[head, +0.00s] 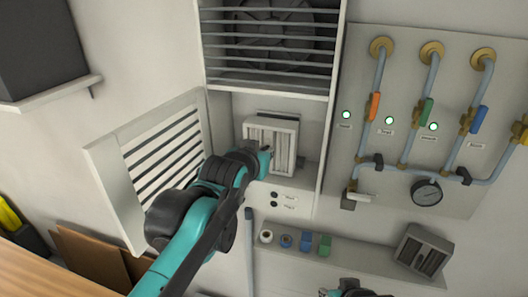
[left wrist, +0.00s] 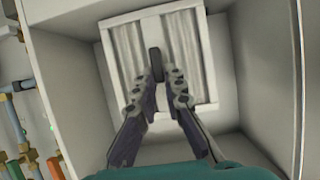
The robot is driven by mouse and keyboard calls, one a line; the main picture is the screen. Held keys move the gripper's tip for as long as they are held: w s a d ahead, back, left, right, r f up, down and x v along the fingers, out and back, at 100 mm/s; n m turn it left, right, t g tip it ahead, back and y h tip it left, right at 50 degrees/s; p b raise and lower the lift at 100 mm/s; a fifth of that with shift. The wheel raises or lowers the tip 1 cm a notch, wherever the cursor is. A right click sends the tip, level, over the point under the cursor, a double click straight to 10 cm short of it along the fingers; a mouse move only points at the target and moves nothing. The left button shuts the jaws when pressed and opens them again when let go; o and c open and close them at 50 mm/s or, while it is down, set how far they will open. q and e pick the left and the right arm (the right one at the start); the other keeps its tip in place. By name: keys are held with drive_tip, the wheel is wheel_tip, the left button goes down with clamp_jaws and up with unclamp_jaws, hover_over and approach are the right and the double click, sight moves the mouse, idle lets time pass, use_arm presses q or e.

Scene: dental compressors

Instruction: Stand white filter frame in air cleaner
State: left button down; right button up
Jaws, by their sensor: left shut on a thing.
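The white filter frame (head: 285,128) with pleated grey panels is inside the lower compartment of the air cleaner (head: 310,140). It looks roughly upright, slightly tilted in the head view. My left gripper (head: 268,152) reaches into the compartment from the front. In the left wrist view its fingers (left wrist: 158,76) are closed on the dark tab at the middle of the white frame (left wrist: 192,45). Whether the frame's lower edge touches the compartment floor is unclear. Part of my right gripper (head: 348,292) shows at the bottom edge of the head view; its fingers are not clear.
The louvred door (head: 150,165) stands open to the left. A dark-pleated grey filter (head: 423,250) lies on the low shelf at right, with several small blue and green items (head: 306,241) to its left. Pipes, valves and a gauge (head: 426,191) are on the right wall panel.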

idle(0.3)
use_arm(q)
drive_tip(key=c, duration=1)
unclamp_jaws()
drive_tip(key=shift+c, duration=0.2)
drive_tip(key=shift+s, duration=0.15)
drive_tip(key=s+a+p, duration=0.3)
drive_tip(key=s+p, duration=0.1)
drive_tip(key=s, duration=0.7)
drive_tip(key=shift+s+a, duration=0.15)
drive_tip(key=shift+a, duration=0.2)
